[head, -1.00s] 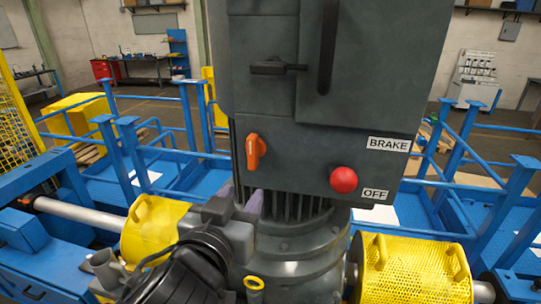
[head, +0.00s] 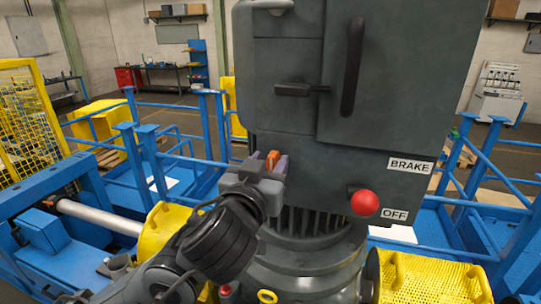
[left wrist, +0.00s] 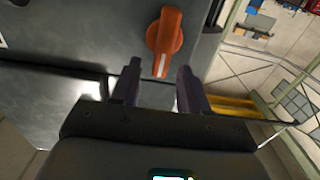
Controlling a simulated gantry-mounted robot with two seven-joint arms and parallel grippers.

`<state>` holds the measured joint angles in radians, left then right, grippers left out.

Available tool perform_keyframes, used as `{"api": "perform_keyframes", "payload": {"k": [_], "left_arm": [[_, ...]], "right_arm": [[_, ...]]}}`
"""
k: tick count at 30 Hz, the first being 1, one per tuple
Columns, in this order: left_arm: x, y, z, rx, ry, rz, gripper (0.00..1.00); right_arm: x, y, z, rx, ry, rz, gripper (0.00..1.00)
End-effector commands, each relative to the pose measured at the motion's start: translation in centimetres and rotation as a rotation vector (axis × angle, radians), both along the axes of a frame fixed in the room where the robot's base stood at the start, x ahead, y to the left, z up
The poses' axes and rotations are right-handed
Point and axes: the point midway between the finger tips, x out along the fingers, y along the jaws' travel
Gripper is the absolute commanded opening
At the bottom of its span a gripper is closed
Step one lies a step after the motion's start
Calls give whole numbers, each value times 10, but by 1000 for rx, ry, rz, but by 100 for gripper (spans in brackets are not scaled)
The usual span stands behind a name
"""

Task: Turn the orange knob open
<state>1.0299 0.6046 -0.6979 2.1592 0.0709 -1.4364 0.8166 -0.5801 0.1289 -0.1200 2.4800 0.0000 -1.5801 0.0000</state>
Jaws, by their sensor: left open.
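The orange knob (left wrist: 165,38) is on the dark grey cabinet (left wrist: 90,30). In the left wrist view it shows whole, just beyond the fingertips, with a white line on its handle. In the head view only a bit of the knob (head: 272,158) shows, between the purple fingers. My left gripper (left wrist: 160,75) is open and empty, its fingers either side of the line to the knob's handle. In the head view my left gripper (head: 268,164) is close in front of the knob; I cannot tell whether it touches. My right gripper is not in view.
A red button (head: 365,203) sticks out right of the knob, between BRAKE and OFF labels. A black lever handle (head: 300,89) and a long black handle (head: 352,68) project above. Yellow mesh guards (head: 430,280) and blue railings (head: 480,185) surround the machine.

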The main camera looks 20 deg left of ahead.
Motion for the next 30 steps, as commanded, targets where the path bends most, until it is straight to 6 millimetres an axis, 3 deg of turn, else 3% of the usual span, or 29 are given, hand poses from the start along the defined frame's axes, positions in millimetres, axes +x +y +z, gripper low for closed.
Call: {"api": "perform_keyframes", "payload": {"k": [6,15,24,30], "left_arm": [[13,1,0,0,-1,-1,45],[15,1,0,0,0,-1,45],[15,1,0,0,0,-1,0],[15,1,-1,2,0,0,0]], "right_arm": [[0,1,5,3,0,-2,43],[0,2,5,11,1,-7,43],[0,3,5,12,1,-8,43],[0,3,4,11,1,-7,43]]}}
